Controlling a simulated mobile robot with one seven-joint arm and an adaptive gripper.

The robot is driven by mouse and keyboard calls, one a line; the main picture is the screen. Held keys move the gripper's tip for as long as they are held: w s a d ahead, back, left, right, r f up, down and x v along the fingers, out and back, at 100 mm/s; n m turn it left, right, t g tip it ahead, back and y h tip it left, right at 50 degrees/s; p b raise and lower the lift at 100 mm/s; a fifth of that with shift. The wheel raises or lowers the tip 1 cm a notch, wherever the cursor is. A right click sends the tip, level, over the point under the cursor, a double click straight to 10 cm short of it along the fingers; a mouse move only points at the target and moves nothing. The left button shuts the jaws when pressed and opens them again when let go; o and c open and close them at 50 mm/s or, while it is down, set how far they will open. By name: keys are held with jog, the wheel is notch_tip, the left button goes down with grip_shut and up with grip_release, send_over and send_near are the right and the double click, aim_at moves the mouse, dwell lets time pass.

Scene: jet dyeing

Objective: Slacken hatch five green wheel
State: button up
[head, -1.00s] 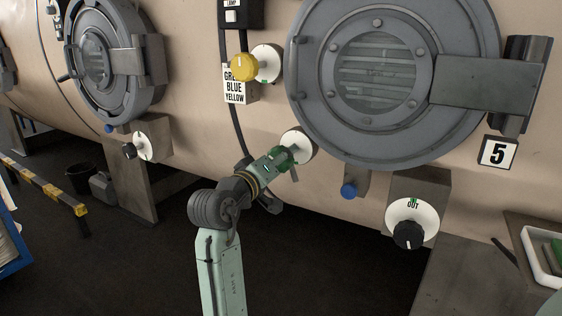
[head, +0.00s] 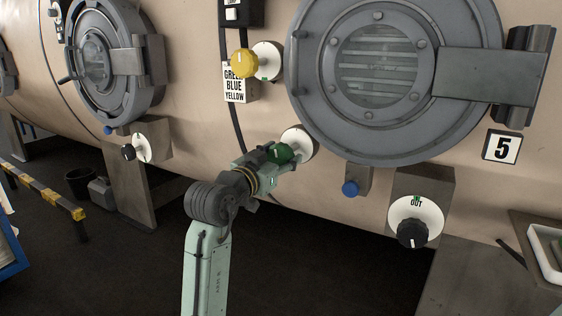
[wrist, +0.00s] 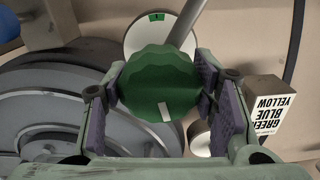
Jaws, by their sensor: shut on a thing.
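The green wheel (head: 281,153) sits in front of a white round dial plate (head: 299,142), at the lower left of the round hatch marked 5. My gripper (head: 279,156) is at the wheel. In the wrist view the green wheel (wrist: 160,84) is a lobed knob with a white mark on its face, and its shaft runs back towards the white plate (wrist: 160,32) with a small green mark. My gripper (wrist: 163,108) has its two purple-padded fingers on either side of the wheel, shut on it. The grey hatch (head: 400,128) is closed.
A yellow wheel (head: 244,63) and a label (head: 235,83) reading green, blue, yellow are above left. A small blue knob (head: 350,189) and a black "OUT" dial (head: 412,233) are to the right. A second hatch (head: 97,53) is at left.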

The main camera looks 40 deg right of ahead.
jog(key=shift+f+m, duration=0.15)
jog(key=shift+m, duration=0.75)
jog(key=shift+b, duration=0.3)
jog(key=o, duration=1.2)
jog(key=shift+c, duration=0.2)
jog(key=shift+a, duration=0.1)
jog(key=v, duration=1.1)
jog(key=shift+s+a, duration=0.15)
jog(key=shift+a, duration=0.25)
